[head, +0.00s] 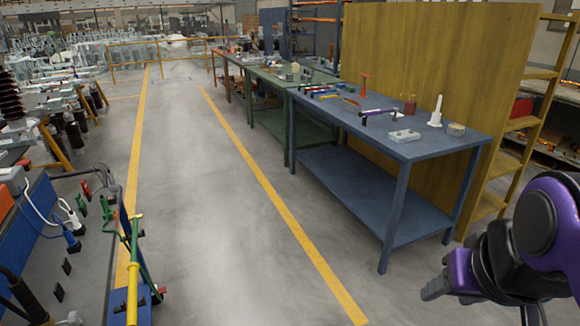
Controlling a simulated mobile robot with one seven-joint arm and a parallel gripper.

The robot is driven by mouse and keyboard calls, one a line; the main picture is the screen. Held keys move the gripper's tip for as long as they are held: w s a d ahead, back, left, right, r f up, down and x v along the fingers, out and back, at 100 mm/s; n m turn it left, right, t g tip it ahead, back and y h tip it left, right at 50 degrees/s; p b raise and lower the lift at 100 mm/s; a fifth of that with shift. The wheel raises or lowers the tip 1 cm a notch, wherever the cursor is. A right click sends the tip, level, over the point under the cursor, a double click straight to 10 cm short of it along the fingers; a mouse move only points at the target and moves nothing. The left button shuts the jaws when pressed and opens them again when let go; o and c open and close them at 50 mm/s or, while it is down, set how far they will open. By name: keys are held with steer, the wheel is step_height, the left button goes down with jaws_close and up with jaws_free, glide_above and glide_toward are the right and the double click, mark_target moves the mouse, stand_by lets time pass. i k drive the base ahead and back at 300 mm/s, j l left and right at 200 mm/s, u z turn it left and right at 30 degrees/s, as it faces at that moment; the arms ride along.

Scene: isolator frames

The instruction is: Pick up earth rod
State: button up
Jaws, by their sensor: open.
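A yellow-and-green rod (132,270) stands upright at the lower left, at the end of the blue bench there; it looks like the earth rod, though I cannot be sure. Its upper part is green and its lower part yellow, running to the bottom edge of the picture. My gripper (434,289) is at the lower right, on my black and purple arm, far across the aisle from the rod. It is open, and I see nothing held in it. Its fingers are only partly visible.
A blue bench (58,240) with cables and clips fills the lower left. A blue table (440,152) with small tools and a white cone (436,112) stands right of centre, before a yellow panel (425,55). The grey floor (215,220) between yellow lines is clear.

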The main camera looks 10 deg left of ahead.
mark_target(133, 267)
steer(key=i+u, duration=0.4)
steer(key=i+l+u, duration=0.35)
steer(key=i+j+u, duration=0.1)
steer(key=i+u, duration=0.35)
steer(key=i+l+u, duration=0.1)
steer(key=i+u, duration=0.5)
steer(key=u, duration=0.2)
steer(key=i+u, duration=0.2)
steer(key=u, duration=0.2)
steer(key=i+l+u, duration=0.15)
steer(key=u, duration=0.25)
steer(key=i+l+u, duration=0.65)
steer(key=l, duration=0.2)
steer(key=k+j, duration=0.1)
steer(key=j, duration=0.25)
steer(key=j+u, duration=0.1)
steer(key=j, duration=0.25)
steer(key=k, duration=0.1)
